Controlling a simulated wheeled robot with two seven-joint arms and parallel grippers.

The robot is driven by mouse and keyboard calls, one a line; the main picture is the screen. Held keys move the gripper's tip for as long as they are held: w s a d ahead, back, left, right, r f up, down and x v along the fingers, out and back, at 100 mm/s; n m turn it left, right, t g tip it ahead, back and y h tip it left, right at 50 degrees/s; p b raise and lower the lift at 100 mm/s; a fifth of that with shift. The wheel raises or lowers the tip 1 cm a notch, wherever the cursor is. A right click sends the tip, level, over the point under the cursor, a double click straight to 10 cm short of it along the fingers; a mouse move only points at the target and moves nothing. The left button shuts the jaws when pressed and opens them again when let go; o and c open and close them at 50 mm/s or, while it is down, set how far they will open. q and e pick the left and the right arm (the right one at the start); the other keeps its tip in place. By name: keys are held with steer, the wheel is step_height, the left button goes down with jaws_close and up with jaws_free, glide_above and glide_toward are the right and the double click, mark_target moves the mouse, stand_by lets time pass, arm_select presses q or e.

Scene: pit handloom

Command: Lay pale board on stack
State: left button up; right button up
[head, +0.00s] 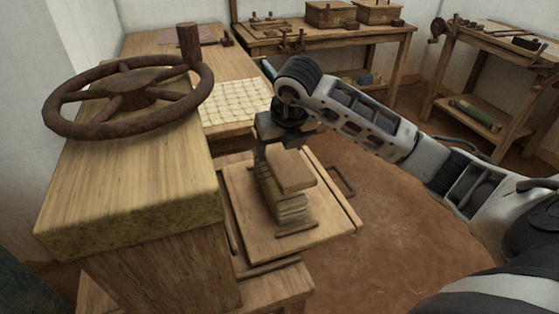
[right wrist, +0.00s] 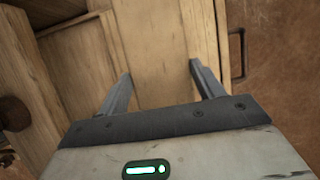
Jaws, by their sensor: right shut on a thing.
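The pale board (head: 291,168) is a flat wooden piece held roughly level over the stack (head: 291,208), which has several pale layers. I cannot tell whether the board touches the stack's top. My right gripper (head: 275,145) is shut on the board's far end and points down. In the right wrist view the fingers (right wrist: 160,82) stand on either side of the pale board (right wrist: 155,45). The stack rests on a wooden platform (head: 248,233). The gripper and board hide part of the stack. My left gripper is not in view.
A thick wooden beam (head: 130,195) with a rusty handwheel (head: 130,95) stands close left of the stack. A gridded cloth sheet (head: 235,103) lies on the table behind. Workbenches (head: 330,37) stand farther back. The brown floor (head: 390,220) to the right is clear.

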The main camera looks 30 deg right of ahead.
mark_target(281, 157)
steer(key=shift+s+a+f, duration=0.15)
steer(key=shift+f, duration=0.1)
steer(key=shift+s+a+f, duration=0.1)
steer(key=shift+a+f, duration=0.05)
steer(key=shift+f, duration=1.6)
steer(key=o, duration=1.1)
steer(key=shift+r, duration=0.1)
steer(key=v, duration=1.1)
steer(key=shift+s+p, duration=0.1)
steer(key=shift+p, duration=0.3)
steer(key=shift+s+a+r, duration=0.1)
steer(key=shift+s+r, duration=0.1)
steer(key=shift+r, duration=0.15)
